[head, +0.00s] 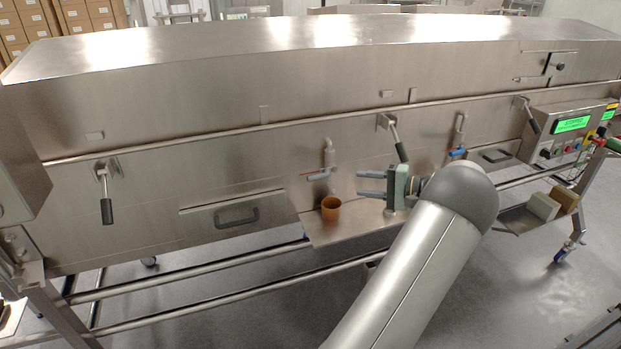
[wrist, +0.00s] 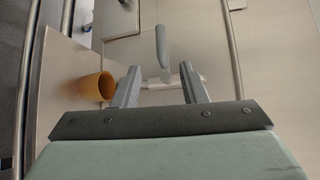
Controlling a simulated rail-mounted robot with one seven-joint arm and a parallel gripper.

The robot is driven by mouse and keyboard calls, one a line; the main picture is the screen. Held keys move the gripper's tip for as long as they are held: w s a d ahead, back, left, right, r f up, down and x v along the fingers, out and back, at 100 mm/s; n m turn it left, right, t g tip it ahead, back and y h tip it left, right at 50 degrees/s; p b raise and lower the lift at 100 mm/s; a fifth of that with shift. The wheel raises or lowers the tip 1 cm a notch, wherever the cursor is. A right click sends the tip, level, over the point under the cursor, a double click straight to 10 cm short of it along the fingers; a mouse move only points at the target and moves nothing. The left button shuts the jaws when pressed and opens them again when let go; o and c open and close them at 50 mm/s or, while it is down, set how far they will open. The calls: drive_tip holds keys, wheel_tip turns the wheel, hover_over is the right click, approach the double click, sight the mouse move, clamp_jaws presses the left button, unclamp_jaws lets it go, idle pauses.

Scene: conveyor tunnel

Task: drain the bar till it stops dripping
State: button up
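A grey tap (head: 328,160) with a bent spout and a thin red part at its left stands out from the steel tunnel wall. In the wrist view a grey spout or lever (wrist: 161,45) and a pale pipe lie beyond my fingertips. An orange-brown cup (head: 331,208) stands upright on a steel shelf below the tap; it also shows at the left in the wrist view (wrist: 97,87). My gripper (head: 359,183) is open and empty, just right of the tap, fingers pointing left towards it. No drip can be made out; the cup's contents are unclear.
The steel shelf (head: 350,229) juts out under the tap. A second tap with a blue handle (head: 457,153) is farther right. Black-handled levers (head: 399,140) and a long rail (head: 240,129) run along the tunnel. A control panel (head: 570,126) with a green display stands at right.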

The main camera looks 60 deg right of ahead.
sight(321, 174)
drive_tip(key=w+f+p, duration=0.2)
drive_tip(key=w+p, duration=0.3)
drive_tip(key=w, duration=1.1)
drive_tip(key=shift+w+a+f, duration=0.25)
drive_tip(key=shift+w+a, duration=0.05)
drive_tip(key=shift+a, duration=0.15)
drive_tip(key=shift+c, duration=0.3)
clamp_jaws()
